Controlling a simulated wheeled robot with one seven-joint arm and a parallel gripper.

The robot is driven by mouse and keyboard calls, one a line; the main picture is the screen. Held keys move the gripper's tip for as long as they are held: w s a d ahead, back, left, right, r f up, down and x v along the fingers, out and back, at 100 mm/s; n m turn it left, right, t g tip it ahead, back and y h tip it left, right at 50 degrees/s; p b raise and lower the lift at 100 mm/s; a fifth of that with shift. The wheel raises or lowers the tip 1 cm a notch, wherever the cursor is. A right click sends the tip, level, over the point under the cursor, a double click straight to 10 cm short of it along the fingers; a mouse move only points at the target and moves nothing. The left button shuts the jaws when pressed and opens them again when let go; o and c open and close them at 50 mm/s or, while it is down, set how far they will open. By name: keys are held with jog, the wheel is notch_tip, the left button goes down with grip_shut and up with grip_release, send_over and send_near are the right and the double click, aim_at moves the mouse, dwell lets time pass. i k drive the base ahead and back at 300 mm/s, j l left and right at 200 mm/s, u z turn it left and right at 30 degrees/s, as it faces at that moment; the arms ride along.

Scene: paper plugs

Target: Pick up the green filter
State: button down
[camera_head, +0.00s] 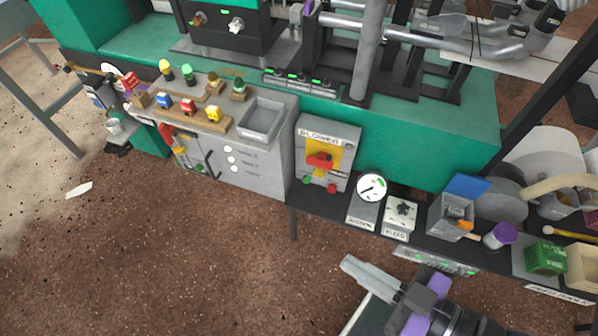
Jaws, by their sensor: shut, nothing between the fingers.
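A small bright green piece (187,70) stands upright on the grey counter at the left, beside a yellow piece (166,68). A darker green piece (239,85) sits on a wooden block nearer the grey tray. A green basket-like box (545,257) stands at the far right. I cannot tell for sure which of these is the green filter. My gripper (348,264) is at the bottom centre, shut and empty, pointing to the upper left. It is over the brown floor in the picture, well apart from all the green pieces.
Wooden holders carry red, blue and yellow pieces (186,113) along the counter's front. A grey tray (262,118) sits at its right end. A blower switch box (323,155), a dial gauge (371,187) and a low shelf lie farther right. The brown floor (170,260) is open.

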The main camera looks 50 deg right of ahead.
aim_at(544, 259)
jog(key=z, duration=0.5)
jog(key=k+z, duration=0.1)
jog(key=z, duration=0.85)
jog(key=k+z, duration=0.1)
jog(key=z, duration=0.35)
jog(key=l+z, duration=0.1)
jog(key=z, duration=0.4)
jog(key=k+z, duration=0.1)
jog(key=z, duration=0.35)
